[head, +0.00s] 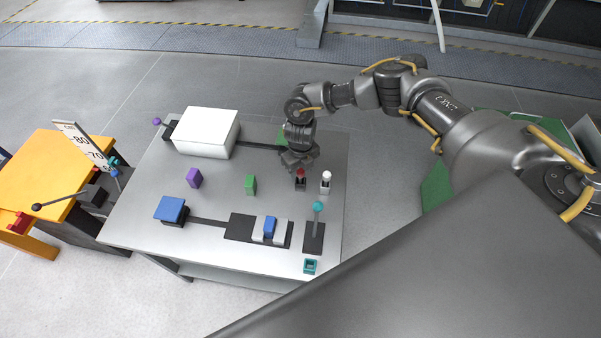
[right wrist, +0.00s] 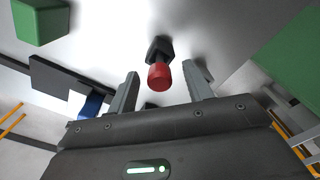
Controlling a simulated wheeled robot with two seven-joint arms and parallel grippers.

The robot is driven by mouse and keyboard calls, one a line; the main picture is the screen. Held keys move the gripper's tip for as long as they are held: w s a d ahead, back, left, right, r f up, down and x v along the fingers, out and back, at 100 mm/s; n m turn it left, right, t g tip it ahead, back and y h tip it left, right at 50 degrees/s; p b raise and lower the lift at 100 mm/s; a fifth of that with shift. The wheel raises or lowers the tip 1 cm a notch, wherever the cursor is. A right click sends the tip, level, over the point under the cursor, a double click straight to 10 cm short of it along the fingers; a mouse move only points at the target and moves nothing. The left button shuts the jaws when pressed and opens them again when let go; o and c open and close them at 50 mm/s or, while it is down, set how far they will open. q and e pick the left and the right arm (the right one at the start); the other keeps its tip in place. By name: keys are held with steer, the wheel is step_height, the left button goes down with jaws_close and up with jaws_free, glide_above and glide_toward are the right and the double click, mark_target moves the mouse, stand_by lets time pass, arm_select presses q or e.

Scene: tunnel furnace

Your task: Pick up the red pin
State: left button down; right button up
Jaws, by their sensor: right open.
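The red pin (head: 300,173) stands in a small black holder (head: 300,185) on the grey table, towards its right side. In the right wrist view the red pin (right wrist: 159,77) shows as a red cylinder on its dark holder (right wrist: 160,49). My right gripper (head: 299,163) is just above and behind the pin in the head view. It is open, and in the right wrist view the red pin lies between the two spread fingers (right wrist: 160,72). I cannot tell whether either finger touches it. My left gripper is not in view.
A white-topped pin (head: 326,176) stands close right of the red one. A white box (head: 205,128) stands at the back left.

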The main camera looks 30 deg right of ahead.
steer(key=shift+f, duration=1.15)
steer(key=c, duration=1.1)
steer(key=shift+o, duration=0.2)
step_height(320, 180, up, 10)
steer(key=shift+f+b, duration=0.1)
steer(key=shift+b, duration=1.15)
